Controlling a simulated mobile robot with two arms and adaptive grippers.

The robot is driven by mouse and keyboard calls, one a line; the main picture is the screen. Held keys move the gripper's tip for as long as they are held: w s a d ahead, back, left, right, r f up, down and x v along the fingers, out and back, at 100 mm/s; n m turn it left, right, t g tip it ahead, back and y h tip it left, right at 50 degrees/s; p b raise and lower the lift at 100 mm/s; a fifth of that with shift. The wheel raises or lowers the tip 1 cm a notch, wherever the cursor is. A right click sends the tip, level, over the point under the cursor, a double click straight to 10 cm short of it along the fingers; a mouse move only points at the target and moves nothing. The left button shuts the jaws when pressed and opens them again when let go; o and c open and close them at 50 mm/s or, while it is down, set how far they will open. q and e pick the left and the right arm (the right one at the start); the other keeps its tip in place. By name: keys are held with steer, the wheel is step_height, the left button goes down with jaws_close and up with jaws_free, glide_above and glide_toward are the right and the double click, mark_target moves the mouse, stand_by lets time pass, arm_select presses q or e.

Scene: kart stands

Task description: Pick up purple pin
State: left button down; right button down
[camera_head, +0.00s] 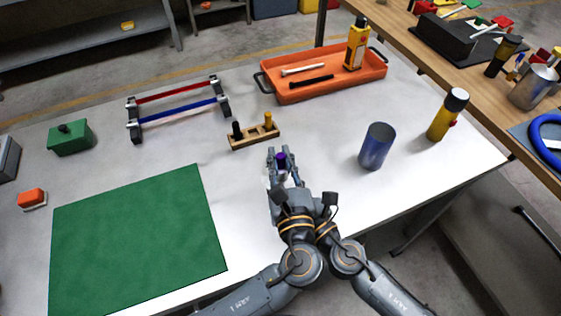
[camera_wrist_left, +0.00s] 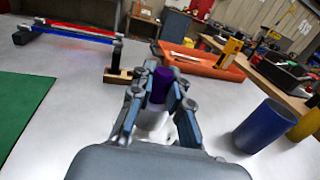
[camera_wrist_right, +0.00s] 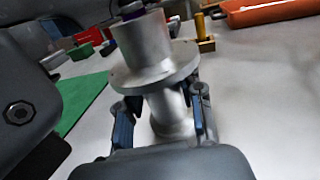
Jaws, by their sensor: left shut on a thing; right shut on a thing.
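The purple pin (camera_head: 282,158) is between the fingers of my left gripper (camera_head: 284,172), which is shut on it; it also shows upright between them in the left wrist view (camera_wrist_left: 160,84). My right gripper (camera_wrist_right: 161,100) is shut on a silver flanged metal part (camera_wrist_right: 155,77). A bit of purple (camera_wrist_right: 112,20) shows at the top of that part in the right wrist view. I cannot tell whether the pin sits inside the part. The right gripper is mostly hidden in the head view.
A wooden block (camera_head: 245,141) with a black and a yellow pin stands just beyond. A blue cylinder (camera_head: 377,147) and a yellow bottle (camera_head: 443,118) stand to the right. An orange tray (camera_head: 322,89) lies behind. A green mat (camera_head: 137,240) covers the left front.

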mark_target(281, 155)
arm_select(q)
steer(key=shift+r, duration=0.1)
step_height(281, 155, up, 10)
steer(key=shift+f, duration=0.1)
stand_by(0.3)
arm_select(e)
steer(key=c, duration=0.8)
jaws_free()
steer(key=shift+s+d, duration=0.1)
steer(key=shift+s, duration=0.05)
steer(key=v, duration=1.1)
steer(key=shift+s+d, duration=0.2)
steer(key=shift+s, duration=0.05)
